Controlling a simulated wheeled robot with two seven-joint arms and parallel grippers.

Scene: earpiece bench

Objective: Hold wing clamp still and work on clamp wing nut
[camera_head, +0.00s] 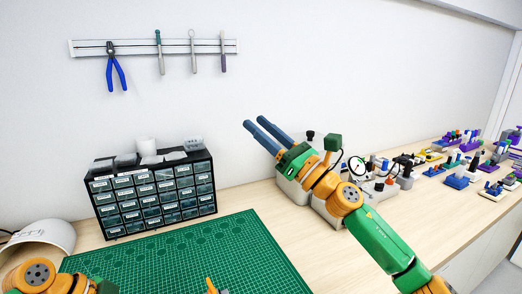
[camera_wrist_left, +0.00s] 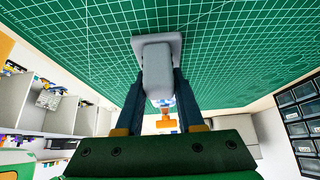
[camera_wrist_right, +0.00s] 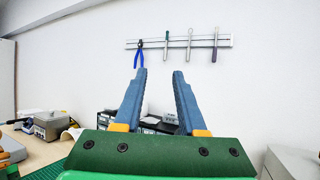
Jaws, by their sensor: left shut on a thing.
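The wing clamp (camera_wrist_left: 158,68) shows in the left wrist view as a grey block with a wider grey foot against the green mat. My left gripper (camera_wrist_left: 159,88) is shut on it, one finger on each side. An orange piece (camera_wrist_left: 166,122), which looks like the clamp wing nut, shows between the fingers. In the head view a small orange tip (camera_head: 211,287) shows at the bottom edge; the rest there is cut off. My right gripper (camera_head: 254,121) is open and empty, raised near the wall, away from the clamp. Its spread fingers also show in the right wrist view (camera_wrist_right: 159,72).
The green cutting mat (camera_head: 200,258) has free room. A drawer cabinet (camera_head: 153,193) stands behind it. Tools hang on a wall rail (camera_head: 152,47). Grey fixtures with a dial gauge (camera_head: 356,165) stand beyond my right arm. Several small coloured fixtures (camera_head: 465,165) fill the right bench.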

